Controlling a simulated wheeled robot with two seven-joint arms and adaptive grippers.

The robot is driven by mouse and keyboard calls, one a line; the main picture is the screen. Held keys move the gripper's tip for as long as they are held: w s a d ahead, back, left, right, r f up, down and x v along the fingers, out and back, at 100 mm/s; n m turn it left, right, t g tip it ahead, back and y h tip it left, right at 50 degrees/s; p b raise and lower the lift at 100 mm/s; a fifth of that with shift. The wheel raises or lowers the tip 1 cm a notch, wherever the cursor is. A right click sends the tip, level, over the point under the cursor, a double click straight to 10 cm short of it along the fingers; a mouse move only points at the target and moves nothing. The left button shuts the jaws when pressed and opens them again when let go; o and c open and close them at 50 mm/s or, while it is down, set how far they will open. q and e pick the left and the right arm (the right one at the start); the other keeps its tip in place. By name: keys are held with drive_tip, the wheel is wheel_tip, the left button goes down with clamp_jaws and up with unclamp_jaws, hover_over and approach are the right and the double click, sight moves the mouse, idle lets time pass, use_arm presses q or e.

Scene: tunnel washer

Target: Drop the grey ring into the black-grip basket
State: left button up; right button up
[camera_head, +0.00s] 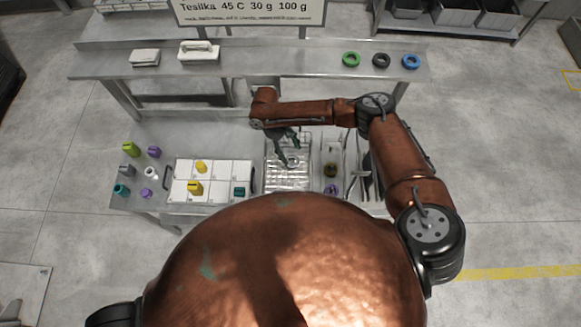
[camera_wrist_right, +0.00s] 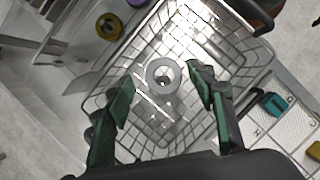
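The wire basket (camera_head: 288,185) stands on the metal table in the middle of the head view. It fills much of the right wrist view (camera_wrist_right: 222,70), with its black grip (camera_wrist_right: 258,22) at the top right. The grey ring (camera_wrist_right: 163,76) shows inside the basket's outline, below my fingertips. I cannot tell whether it rests on the basket floor. My right gripper (camera_wrist_right: 158,82) is open above the basket, its green fingers apart on either side of the ring and not touching it. In the head view the right gripper (camera_head: 289,146) hides part of the basket. My left gripper is not in view.
A tray of white tiles (camera_head: 182,166) with yellow and teal pieces lies left of the basket. Several loose coloured pieces stand farther left. Right of the basket are a yellow-black ring (camera_wrist_right: 109,26) and a purple piece (camera_head: 331,190). Green, black and blue rings lie on the shelf (camera_head: 300,62).

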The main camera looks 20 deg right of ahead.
drive_tip(key=shift+o, duration=1.3)
drive_tip(key=v, duration=1.2)
drive_tip(key=shift+s, duration=0.1)
